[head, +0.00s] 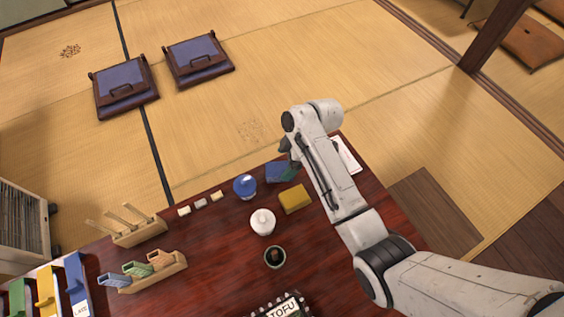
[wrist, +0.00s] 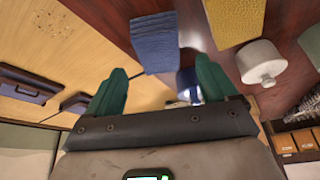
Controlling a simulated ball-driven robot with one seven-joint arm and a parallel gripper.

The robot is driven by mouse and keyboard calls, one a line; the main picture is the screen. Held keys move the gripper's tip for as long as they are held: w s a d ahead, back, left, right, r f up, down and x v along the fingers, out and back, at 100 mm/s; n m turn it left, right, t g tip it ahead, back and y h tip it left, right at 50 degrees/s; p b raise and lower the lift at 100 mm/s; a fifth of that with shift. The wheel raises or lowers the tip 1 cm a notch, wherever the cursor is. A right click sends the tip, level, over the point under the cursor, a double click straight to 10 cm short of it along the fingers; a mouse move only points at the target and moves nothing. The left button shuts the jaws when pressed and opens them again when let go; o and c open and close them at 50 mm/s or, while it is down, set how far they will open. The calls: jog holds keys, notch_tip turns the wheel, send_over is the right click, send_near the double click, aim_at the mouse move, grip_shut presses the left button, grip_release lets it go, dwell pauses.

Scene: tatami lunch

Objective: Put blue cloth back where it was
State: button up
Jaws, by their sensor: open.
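The blue cloth (head: 276,172) lies near the far edge of the dark red table (head: 215,247), partly hidden by my gripper. In the wrist view the folded blue cloth (wrist: 153,40) is ahead of my gripper (wrist: 160,66), its near end in line with the gap between the green fingers. My gripper (head: 288,161) is open, with nothing held between its fingers. Whether a finger touches the cloth cannot be told.
A yellow folded cloth (head: 295,199), a blue lidded pot (head: 245,186) and a white lidded pot (head: 263,222) stand close by. A dark cup (head: 275,257) is nearer. Wooden racks (head: 155,273) stand left. White paper (head: 346,154) lies beyond my arm.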

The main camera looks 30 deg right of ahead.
jog(key=p+v, duration=0.2)
jog(key=v, duration=0.6)
jog(key=shift+s+f, duration=0.1)
jog(key=s+d+m+h, duration=0.1)
jog(key=s+m+h, duration=0.1)
jog(key=s+m, duration=0.5)
jog(key=s+d+r+m+h, duration=0.1)
jog(key=s+m, duration=0.5)
jog(key=s, duration=1.4)
jog(key=shift+s+d+r+m+g+h, duration=0.2)
jog(key=shift+d+m+g+h, duration=0.25)
jog(key=shift+h, duration=0.25)
